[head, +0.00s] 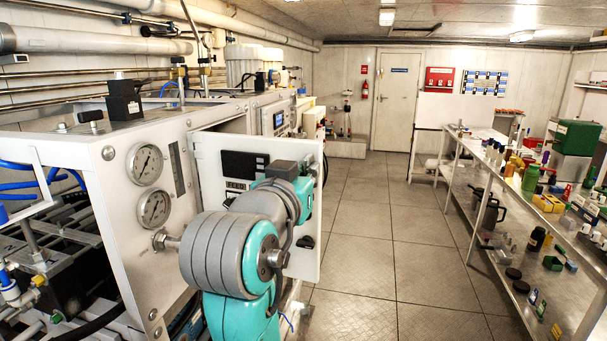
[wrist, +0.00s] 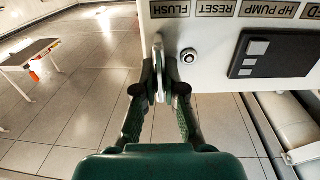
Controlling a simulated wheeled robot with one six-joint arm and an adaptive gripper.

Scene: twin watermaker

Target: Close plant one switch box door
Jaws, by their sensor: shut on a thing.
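The white switch box door (head: 208,152) stands open in the head view, swung out from the white machine cabinet (head: 112,184). It has a dark display and a FEED label. In the wrist view the door's white face (wrist: 213,52) shows FLUSH, RESET and HP PUMP labels upside down, a round lock and a dark panel (wrist: 275,52). My gripper (wrist: 162,88) is shut on a thin, flat, rounded handle piece (wrist: 158,58) standing out from the door face, close to its edge. In the head view my arm hides the gripper and part of the door.
Two pressure gauges (head: 154,208) sit on the cabinet front, left of my arm. The tiled floor (head: 375,225) right of the door is clear. A long workbench (head: 500,185) with many small items runs along the right. A closed door (head: 393,100) is at the back.

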